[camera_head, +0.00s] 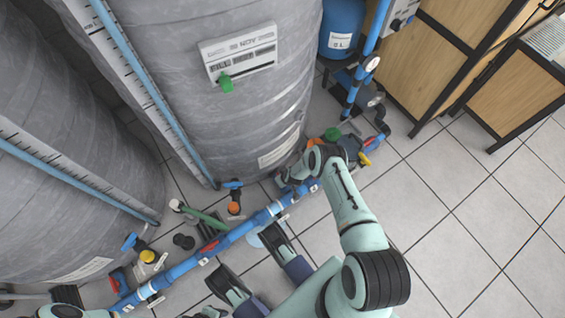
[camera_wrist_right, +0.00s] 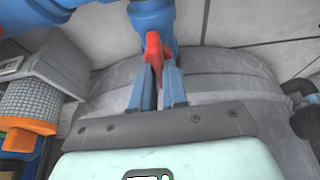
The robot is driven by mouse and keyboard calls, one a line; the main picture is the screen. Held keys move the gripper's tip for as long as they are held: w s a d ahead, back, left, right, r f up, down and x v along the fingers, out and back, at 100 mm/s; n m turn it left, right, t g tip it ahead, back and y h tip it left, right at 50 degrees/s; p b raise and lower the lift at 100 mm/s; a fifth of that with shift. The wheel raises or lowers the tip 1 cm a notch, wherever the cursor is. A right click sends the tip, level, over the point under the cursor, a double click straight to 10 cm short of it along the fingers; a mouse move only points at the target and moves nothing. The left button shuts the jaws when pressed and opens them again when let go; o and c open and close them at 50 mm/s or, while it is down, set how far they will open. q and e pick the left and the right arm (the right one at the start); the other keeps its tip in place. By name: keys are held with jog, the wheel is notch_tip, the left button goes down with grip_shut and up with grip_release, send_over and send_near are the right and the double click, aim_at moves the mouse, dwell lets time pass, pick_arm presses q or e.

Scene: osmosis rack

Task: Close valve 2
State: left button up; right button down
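In the right wrist view, a red valve handle (camera_wrist_right: 153,50) sticks out from a blue pipe fitting (camera_wrist_right: 150,17). My right gripper (camera_wrist_right: 158,75) has its two blue-grey fingers close together on either side of this handle, and the handle fills the narrow gap. In the head view, my right gripper (camera_head: 298,178) is at the far right part of the long blue pipe (camera_head: 235,236), beside the big grey tank (camera_head: 225,125); my wrist hides the handle there. Another red handle (camera_head: 210,247) sits on the pipe further left. I cannot read valve numbers.
A second grey tank (camera_head: 60,150) stands at the left. An orange-capped fitting (camera_head: 234,208) and a yellow-capped fitting (camera_head: 148,256) are behind the pipe. A blue vessel (camera_head: 341,27) and wooden cabinets (camera_head: 440,50) stand at the back right. The tiled floor (camera_head: 470,235) at the right is clear.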

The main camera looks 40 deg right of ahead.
jog(key=shift+m, duration=0.3)
jog(key=m+h, duration=0.1)
jog(key=m, duration=0.2)
jog(key=shift+w+a+m+h, duration=0.1)
jog(key=shift+a+m+h, duration=0.1)
jog(key=shift+m+h, duration=0.2)
jog(key=m, duration=0.2)
jog(key=m+g+h, duration=0.1)
jog(key=m, duration=0.2)
jog(key=shift+w+a+g, duration=0.15)
jog(key=shift+a+g, duration=0.05)
jog(key=shift+g, duration=0.1)
jog(key=m, duration=0.2)
jog(key=m+g+h, duration=0.1)
jog(key=m, duration=0.1)
jog(key=shift+w+g, duration=0.1)
jog(key=shift+g, duration=0.2)
jog(key=m, duration=0.2)
jog(key=m+g, duration=0.1)
jog(key=m, duration=0.1)
jog(key=shift+w+g, duration=0.1)
jog(key=shift+g, duration=0.2)
jog(key=shift+m, duration=0.4)
jog(key=c, duration=1.1)
grip_release()
jog(key=shift+c, duration=0.2)
